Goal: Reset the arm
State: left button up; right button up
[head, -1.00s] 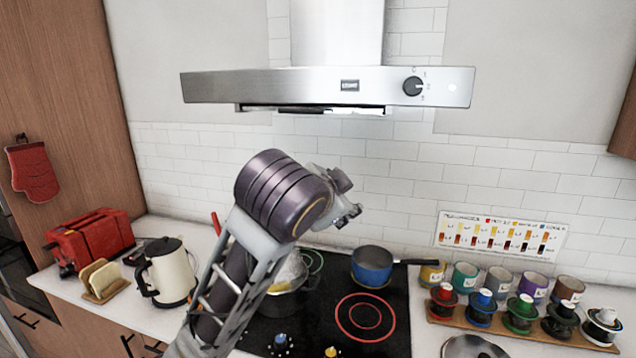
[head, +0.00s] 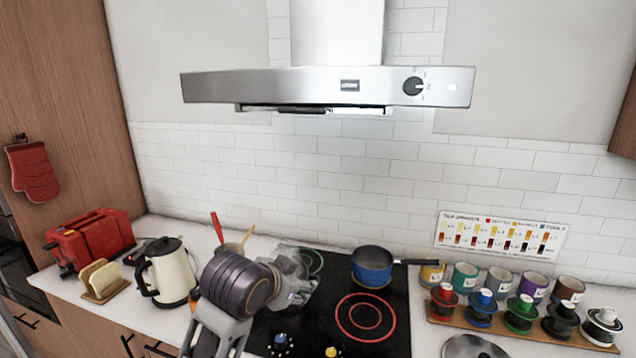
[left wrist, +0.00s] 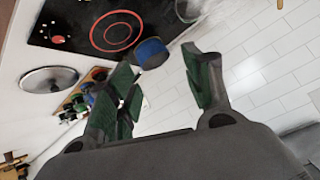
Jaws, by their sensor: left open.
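My left gripper (head: 296,284) is over the left part of the black stovetop (head: 385,295) in the head view. Its open, empty fingers (left wrist: 162,88) also show in the left wrist view, with nothing between them but the wall behind. My left arm comes up from the bottom of the head view and hides part of the counter and stove. My right gripper is not in view.
A blue pot (head: 372,268) stands on the stove, its handle pointing right. A cream kettle (head: 168,272), bread slices (head: 100,279) and a red toaster (head: 92,242) stand left. Colored jars (head: 520,310) stand right. The range hood (head: 320,87) hangs above.

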pick_arm(q)
jog(key=s+a+f+n+g+y, duration=0.1)
jog(key=s+a+f+n+g, duration=0.1)
jog(key=s+a+f, duration=0.6)
jog(key=s+a+f+n+g+y, duration=0.1)
jog(key=s+a+f+n+g, duration=0.15)
jog(key=s+f, duration=0.6)
jog(key=s+a+f+n+g+y, duration=0.15)
jog(key=s+a+f, duration=0.35)
jog(key=f, duration=0.7)
jog(key=s+a+f+g, duration=0.1)
jog(key=s+f, duration=0.1)
jog(key=f, duration=1.5)
jog(key=s+a+f, duration=0.1)
jog(key=f, duration=1.7)
jog(key=s+a+f, duration=0.2)
jog(key=s+f, duration=0.7)
jog(key=s, duration=0.2)
jog(key=s+a+f+g+b, duration=0.1)
jog(key=s+f, duration=0.9)
jog(key=s, duration=0.1)
jog(key=shift+a, duration=0.4)
